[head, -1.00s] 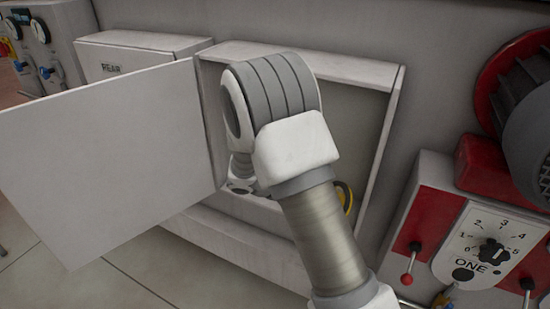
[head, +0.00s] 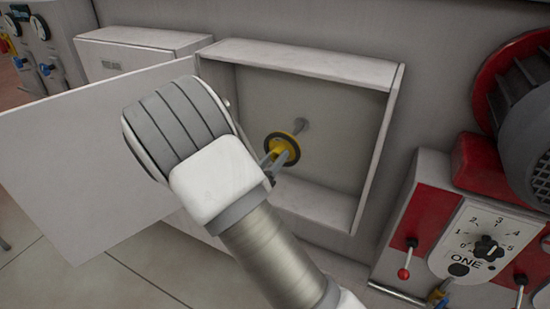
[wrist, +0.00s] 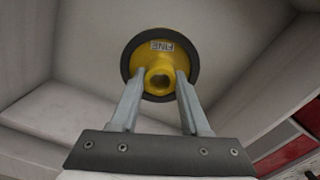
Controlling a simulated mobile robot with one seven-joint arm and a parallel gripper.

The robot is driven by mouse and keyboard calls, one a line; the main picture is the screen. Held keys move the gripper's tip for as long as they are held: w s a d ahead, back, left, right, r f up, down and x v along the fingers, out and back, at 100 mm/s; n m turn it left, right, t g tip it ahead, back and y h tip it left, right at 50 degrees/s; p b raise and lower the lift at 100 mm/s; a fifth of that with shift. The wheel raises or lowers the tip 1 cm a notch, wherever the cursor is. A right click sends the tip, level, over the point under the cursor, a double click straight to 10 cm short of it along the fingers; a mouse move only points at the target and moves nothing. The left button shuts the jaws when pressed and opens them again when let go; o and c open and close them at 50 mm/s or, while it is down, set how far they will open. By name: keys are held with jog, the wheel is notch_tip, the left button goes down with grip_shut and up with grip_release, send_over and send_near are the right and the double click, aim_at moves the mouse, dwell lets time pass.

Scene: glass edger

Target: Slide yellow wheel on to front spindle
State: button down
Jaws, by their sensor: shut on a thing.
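The yellow wheel (head: 275,143) has a dark rim and is inside the open box. In the wrist view the wheel (wrist: 141,66) faces me, with a "FINE" label and a round hub with a central hole. My gripper (head: 281,160) is shut on the hub, one finger on each side; it also shows in the wrist view (wrist: 162,88). I cannot tell whether wheel and spindle touch. The wrist view shows no spindle.
A closed box marked "REAR" (head: 140,45) is at the upper left. A red control panel with a dial (head: 486,248) and levers is at the right.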

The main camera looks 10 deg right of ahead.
jog(key=shift+a, duration=0.1)
send_near(294, 133)
jog(key=shift+f+b+x, duration=0.15)
jog(key=shift+b+x, duration=0.05)
jog(key=shift+x, duration=0.65)
jog(key=shift+f+b+x, duration=0.15)
jog(key=shift+b+x, duration=0.05)
jog(key=shift+x, duration=0.7)
jog(key=shift+b+x, duration=0.65)
jog(key=shift+x, duration=3.05)
jog(key=shift+c, duration=1.5)
grip_release()
jog(key=shift+a+f, duration=0.1)
jog(key=shift+s+a, duration=0.2)
jog(key=shift+s, duration=0.05)
jog(key=b+v, duration=0.2)
jog(key=v, duration=1.4)
jog(key=shift+s+a, duration=0.15)
jog(key=shift+s, duration=0.15)
